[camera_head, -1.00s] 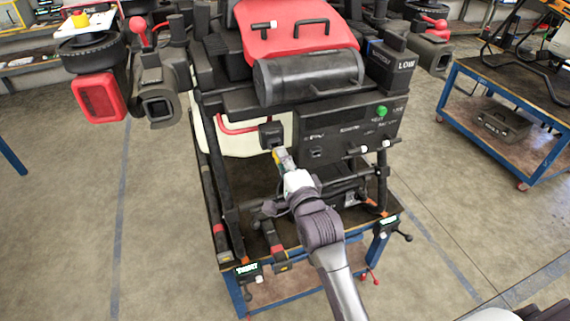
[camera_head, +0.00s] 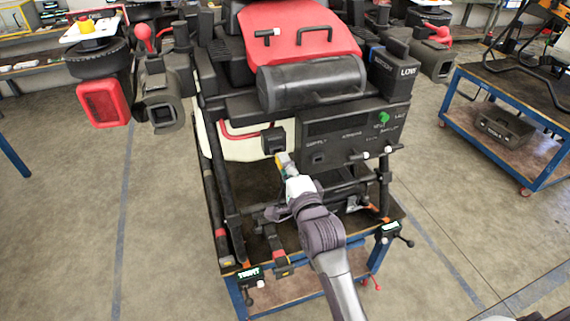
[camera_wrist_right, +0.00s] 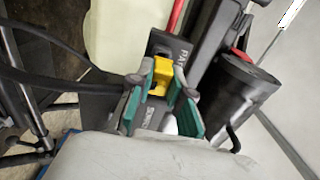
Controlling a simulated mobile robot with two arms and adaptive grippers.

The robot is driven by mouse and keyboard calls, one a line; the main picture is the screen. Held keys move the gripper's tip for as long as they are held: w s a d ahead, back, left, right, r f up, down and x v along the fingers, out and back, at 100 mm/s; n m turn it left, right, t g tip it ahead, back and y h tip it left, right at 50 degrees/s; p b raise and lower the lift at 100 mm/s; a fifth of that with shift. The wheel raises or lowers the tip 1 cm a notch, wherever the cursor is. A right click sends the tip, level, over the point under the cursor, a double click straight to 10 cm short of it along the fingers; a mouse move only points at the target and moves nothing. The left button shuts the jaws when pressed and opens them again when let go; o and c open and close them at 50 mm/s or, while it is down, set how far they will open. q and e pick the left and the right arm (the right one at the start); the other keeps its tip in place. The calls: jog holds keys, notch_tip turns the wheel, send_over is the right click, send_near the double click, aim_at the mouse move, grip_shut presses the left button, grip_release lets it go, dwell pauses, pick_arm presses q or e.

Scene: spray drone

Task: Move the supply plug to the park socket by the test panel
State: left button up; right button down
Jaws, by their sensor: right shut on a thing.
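My right gripper (camera_head: 284,162) is shut on the supply plug (camera_head: 281,157), at the lower edge of the black park socket box (camera_head: 273,139). The right wrist view shows the plug's yellow part (camera_wrist_right: 160,76) between the green-padded fingers (camera_wrist_right: 161,103). The box, with part of its "PARK" label (camera_wrist_right: 181,59), is right behind the plug. The fingers hide much of the plug, so I cannot tell whether it sits in the socket. The test panel (camera_head: 350,137) is just right of the box, with a supply socket (camera_head: 318,158) on its face. My left gripper is not in view.
A black cylinder (camera_head: 312,82) lies above the panel. The frame legs stand on a blue-edged table (camera_head: 312,287). A blue cart (camera_head: 503,133) is at the right. Open floor lies left and right of the table.

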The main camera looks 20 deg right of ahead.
jog(key=shift+p, duration=0.55)
dwell(0.9)
jog(key=shift+w+a, duration=0.1)
jog(key=shift+w, duration=1.15)
jog(key=c, duration=1)
grip_release()
jog(key=shift+s, duration=0.1)
jog(key=s, duration=1.2)
jog(key=shift+d, duration=0.2)
jog(key=shift+w, duration=0.1)
